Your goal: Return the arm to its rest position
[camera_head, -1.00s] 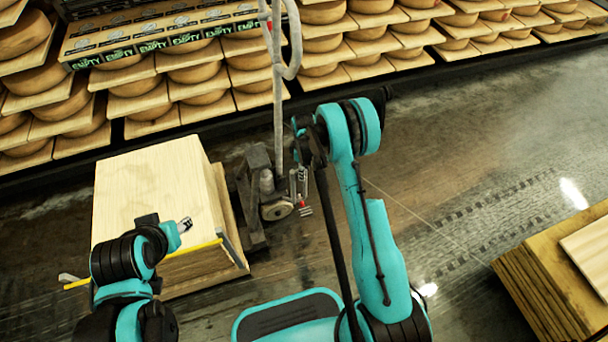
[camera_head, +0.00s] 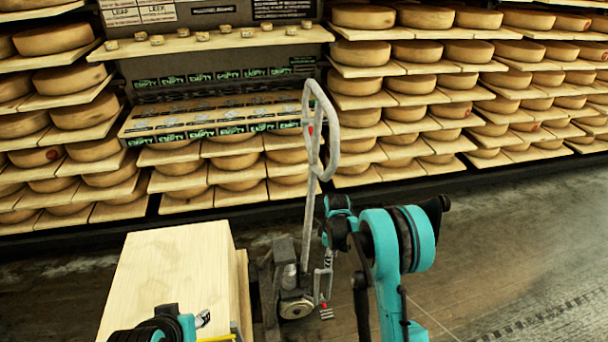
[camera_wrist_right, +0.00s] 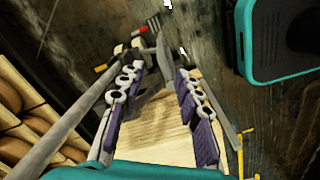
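My right arm is teal and black and comes up from the bottom right of the head view. Its gripper (camera_head: 325,275) hangs beside the pallet jack, partly hidden among its parts. In the right wrist view the right gripper (camera_wrist_right: 160,75) has two purple-padded fingers spread apart, with nothing between them. My left gripper (camera_head: 203,318) shows only as a small metallic tip at the bottom left, over the wooden stack. Most of the left arm is cut off by the frame edge, and I cannot see whether its fingers are open.
A pale wooden stack (camera_head: 170,265) stands at the lower left. A pallet jack with a tall grey handle (camera_head: 308,220) stands beside it, close to my right gripper. Shelves of cheese wheels (camera_head: 405,113) line the back. The floor (camera_head: 510,250) at the right is clear.

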